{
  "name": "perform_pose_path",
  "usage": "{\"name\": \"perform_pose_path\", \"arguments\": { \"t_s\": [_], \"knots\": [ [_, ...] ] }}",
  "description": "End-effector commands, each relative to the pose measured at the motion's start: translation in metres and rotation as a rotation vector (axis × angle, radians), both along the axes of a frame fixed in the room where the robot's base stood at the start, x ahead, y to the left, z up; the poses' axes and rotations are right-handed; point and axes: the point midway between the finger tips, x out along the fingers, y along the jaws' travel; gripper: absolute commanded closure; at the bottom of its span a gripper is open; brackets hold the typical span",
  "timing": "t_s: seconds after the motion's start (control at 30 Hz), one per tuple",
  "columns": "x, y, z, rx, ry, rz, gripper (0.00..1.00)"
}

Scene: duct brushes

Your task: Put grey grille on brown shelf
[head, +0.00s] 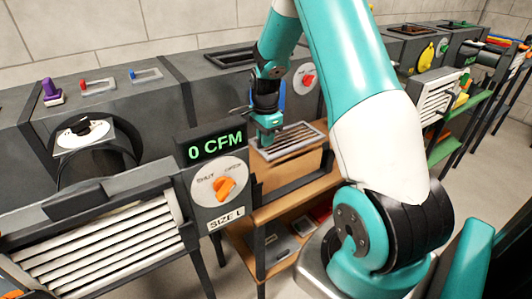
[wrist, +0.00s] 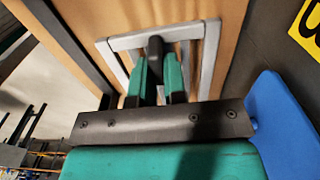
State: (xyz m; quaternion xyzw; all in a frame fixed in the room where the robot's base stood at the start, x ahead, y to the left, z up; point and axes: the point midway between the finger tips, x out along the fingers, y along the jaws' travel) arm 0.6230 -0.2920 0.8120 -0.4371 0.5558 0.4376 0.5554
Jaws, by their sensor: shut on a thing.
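The grey grille (head: 290,142) is a slatted rectangular frame, seen in the head view in front of the dark duct. In the wrist view its pale frame (wrist: 209,62) shows with a dark knob (wrist: 155,46) between my green fingers. My gripper (head: 268,142), also in the wrist view (wrist: 159,78), is shut on the grille's knob. The brown shelf (head: 270,208) stands below the grille, with a brown surface (wrist: 236,15) behind the grille in the wrist view. I cannot tell whether the grille touches it.
A panel reading 0 CFM (head: 215,146) with an orange knob (head: 225,188) stands left of the shelf. A lower tier holds dark trays (head: 282,250). White louvres (head: 100,243) are at the lower left. Dark ducts (head: 160,92) run along the back. A green shelf (head: 445,150) is at right.

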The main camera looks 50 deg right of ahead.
Motion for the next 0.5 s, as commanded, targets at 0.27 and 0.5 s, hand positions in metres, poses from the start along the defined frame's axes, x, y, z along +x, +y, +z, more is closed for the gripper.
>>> {"name": "perform_pose_path", "arguments": {
  "t_s": [0.27, 0.5],
  "knots": [
    [0.0, 0.0, -0.026, 0.001, 0.003, 0.001, 1.0],
    [0.001, 0.0, -0.051, 0.0, -0.001, 0.001, 1.0]
  ]
}}
